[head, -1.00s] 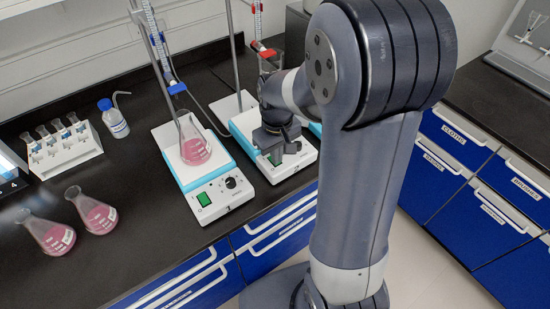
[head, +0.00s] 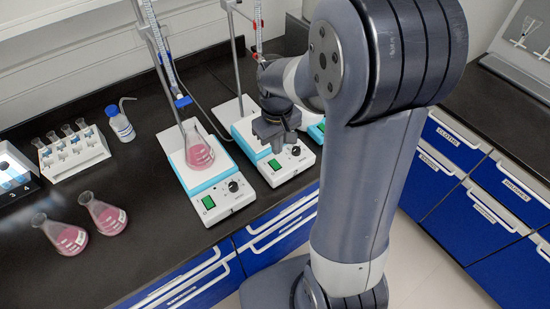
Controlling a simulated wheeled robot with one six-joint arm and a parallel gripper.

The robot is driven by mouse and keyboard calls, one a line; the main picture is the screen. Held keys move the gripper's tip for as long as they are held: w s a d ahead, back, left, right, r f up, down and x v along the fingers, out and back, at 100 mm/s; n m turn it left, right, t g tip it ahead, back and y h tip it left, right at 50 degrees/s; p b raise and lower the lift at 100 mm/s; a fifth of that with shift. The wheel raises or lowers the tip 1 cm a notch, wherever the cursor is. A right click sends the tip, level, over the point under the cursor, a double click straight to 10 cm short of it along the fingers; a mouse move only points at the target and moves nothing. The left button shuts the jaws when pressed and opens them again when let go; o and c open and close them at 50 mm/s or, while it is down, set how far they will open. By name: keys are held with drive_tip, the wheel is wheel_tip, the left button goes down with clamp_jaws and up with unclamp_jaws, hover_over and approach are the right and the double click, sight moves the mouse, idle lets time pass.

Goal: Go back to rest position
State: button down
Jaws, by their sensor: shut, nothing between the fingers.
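My gripper (head: 276,140) is at the end of my folded arm, over the front of the second hotplate stirrer (head: 268,172). It points down, and its fingertips look shut with nothing held. I cannot tell its exact height above that stirrer. My arm covers part of the view at the centre right. A flask with pink liquid (head: 199,155) stands upright on the first stirrer (head: 214,190), to the left of the gripper and apart from it.
Two more pink flasks, one at the front left (head: 62,234) and one beside it (head: 103,214), stand on the black bench. A vial rack (head: 72,156), a wash bottle (head: 120,124) and burette stands (head: 164,62) are behind. Blue drawers (head: 450,150) are at right.

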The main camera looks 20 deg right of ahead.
sight(277, 166)
drive_tip(key=shift+r, duration=0.15)
wheel_tip(277, 166, down, 7)
drive_tip(key=b, duration=0.6)
drive_tip(key=shift+r, duration=0.15)
idle(0.4)
